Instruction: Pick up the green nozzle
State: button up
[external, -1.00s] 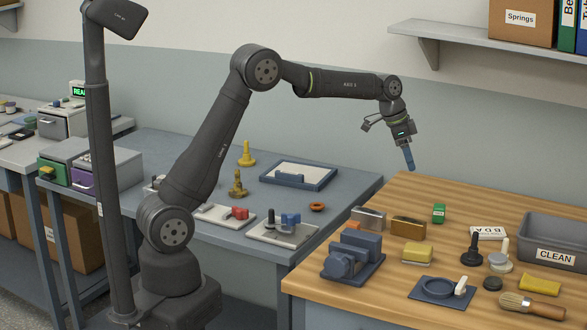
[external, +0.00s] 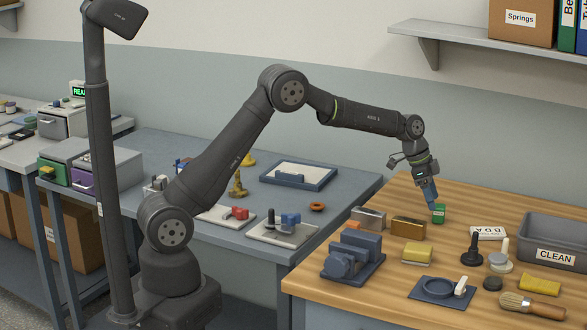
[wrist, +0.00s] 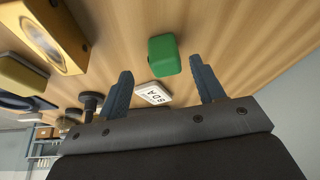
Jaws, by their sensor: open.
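The green nozzle (external: 439,214), which looks like a small rounded block, stands on the wooden bench. My gripper (external: 433,203) is right above it in the external view, and its blue fingers overlap its left side there. In the wrist view the green nozzle (wrist: 163,56) lies just beyond the tips of my gripper (wrist: 161,78), between the lines of the two spread fingers. The jaws are open and empty. I cannot tell the exact height of the tips above the nozzle.
A brass block (external: 408,227) and a silver block (external: 369,219) stand left of the nozzle. A white lettered tag (external: 488,233) lies to its right, with a black knobbed piece (external: 472,250) nearer the front. A grey CLEAN bin (external: 560,237) stands at right.

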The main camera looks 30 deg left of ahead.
aim_at(439, 214)
jog(key=x, duration=0.5)
jog(key=shift+w+a+f, duration=0.15)
jog(key=shift+w+f, duration=0.05)
jog(key=shift+w, duration=0.1)
jog(key=c, duration=1)
jog(key=shift+c, duration=0.4)
jog(key=shift+r, duration=0.15)
